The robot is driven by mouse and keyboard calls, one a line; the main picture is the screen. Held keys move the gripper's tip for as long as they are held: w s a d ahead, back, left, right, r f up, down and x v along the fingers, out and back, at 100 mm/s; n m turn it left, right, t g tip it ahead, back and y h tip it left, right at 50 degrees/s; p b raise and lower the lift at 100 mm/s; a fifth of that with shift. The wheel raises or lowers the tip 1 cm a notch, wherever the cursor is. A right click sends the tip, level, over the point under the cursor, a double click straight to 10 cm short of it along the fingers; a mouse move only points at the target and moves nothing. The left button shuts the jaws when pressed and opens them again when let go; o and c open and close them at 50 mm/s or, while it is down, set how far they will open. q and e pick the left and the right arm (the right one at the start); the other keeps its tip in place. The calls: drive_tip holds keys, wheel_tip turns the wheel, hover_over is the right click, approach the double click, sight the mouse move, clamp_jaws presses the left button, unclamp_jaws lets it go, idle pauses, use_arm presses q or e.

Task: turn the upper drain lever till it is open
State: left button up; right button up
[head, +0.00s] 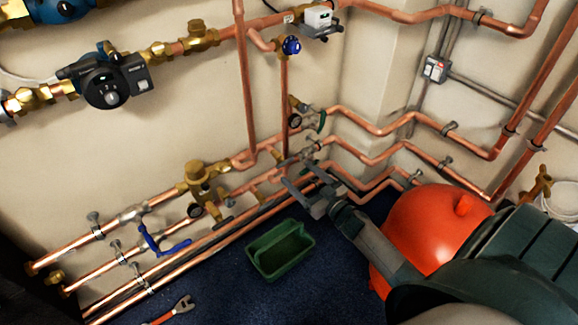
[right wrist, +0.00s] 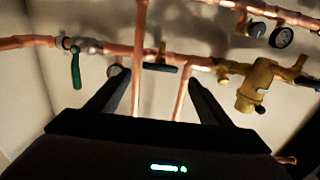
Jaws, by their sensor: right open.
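My right gripper (head: 294,172) reaches in from the lower right toward the copper pipes low on the wall. Its jaws are apart and empty. In the right wrist view a short dark lever (right wrist: 160,69) shows between the two fingers (right wrist: 158,82), beyond the tips and lying roughly along a pipe. I see no contact. A green lever (right wrist: 76,68) on a silver valve stands left of the fingers there; it also shows in the head view (head: 321,121), beside a gauge. No marking shows which of these is the upper drain lever. My left gripper is out of view.
A blue lever (head: 160,243) and a brass valve body (head: 201,178) sit left on the pipes. A green tray (head: 282,250) and a red-handled wrench (head: 172,310) lie on the blue floor. A red tank (head: 428,232) stands close beside my right arm.

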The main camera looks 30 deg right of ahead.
sight(287, 164)
drive_tip(key=shift+w+a, duration=0.2)
drive_tip(key=shift+w, duration=2.9)
drive_tip(key=c, duration=1)
